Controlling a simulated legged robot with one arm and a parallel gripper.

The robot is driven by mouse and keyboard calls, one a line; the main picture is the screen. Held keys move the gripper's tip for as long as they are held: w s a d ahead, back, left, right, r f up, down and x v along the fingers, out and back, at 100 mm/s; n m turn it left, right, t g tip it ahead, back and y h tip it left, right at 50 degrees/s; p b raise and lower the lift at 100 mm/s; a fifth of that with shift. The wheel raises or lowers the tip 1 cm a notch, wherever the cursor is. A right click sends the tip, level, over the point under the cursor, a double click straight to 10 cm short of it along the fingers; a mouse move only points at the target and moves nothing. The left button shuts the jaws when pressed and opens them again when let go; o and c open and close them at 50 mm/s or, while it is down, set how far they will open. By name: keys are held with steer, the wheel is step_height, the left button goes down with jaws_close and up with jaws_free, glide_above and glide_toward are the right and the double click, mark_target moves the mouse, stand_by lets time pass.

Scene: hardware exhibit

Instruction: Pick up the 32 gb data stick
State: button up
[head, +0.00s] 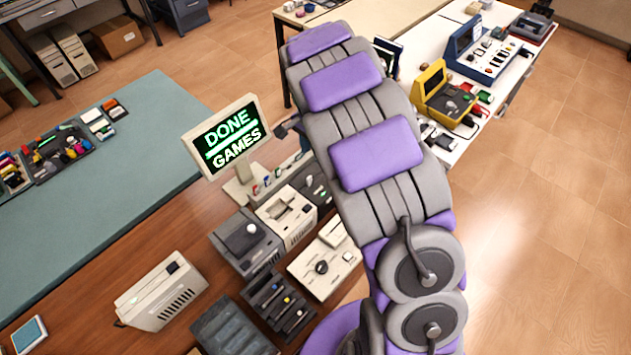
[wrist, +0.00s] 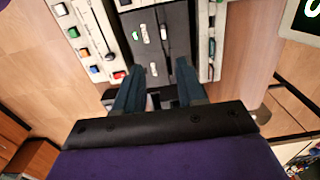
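My gripper (wrist: 161,68) shows in the wrist view with its two dark fingers apart and nothing visible between the tips. Beyond the tips is a dark panel (wrist: 177,20) with several small stick-like pieces. The labels are too small to read, so I cannot tell which is the 32 GB data stick. In the head view my arm covers much of the middle, and I cannot make out the gripper clearly.
Pale panels with coloured buttons (wrist: 84,33) flank the dark panel. In the head view a monitor reading "DONE GAMES" (head: 228,137) stands left of my arm, above several consoles (head: 160,293). A teal mat (head: 130,180) has free room. Open floor (head: 550,230) lies at right.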

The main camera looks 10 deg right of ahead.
glide_toward(309, 183)
steer(key=a, duration=0.2)
steer(key=d+f, duration=0.1)
steer(key=d+f+b, duration=0.1)
steer(key=d+f, duration=0.1)
steer(key=f, duration=0.1)
steer(key=shift+w+d+b, duration=0.25)
steer(key=shift+w+b, duration=0.05)
steer(key=shift+w, duration=0.05)
steer(key=a+f, duration=0.2)
steer(key=shift+w+f, duration=0.1)
steer(key=shift+f, duration=0.2)
steer(key=shift+a+r, duration=0.1)
steer(key=shift+a, duration=0.35)
steer(key=d, duration=0.2)
steer(key=shift+d, duration=0.25)
steer(key=c, duration=0.6)
jaws_close()
steer(key=shift+a, duration=0.75)
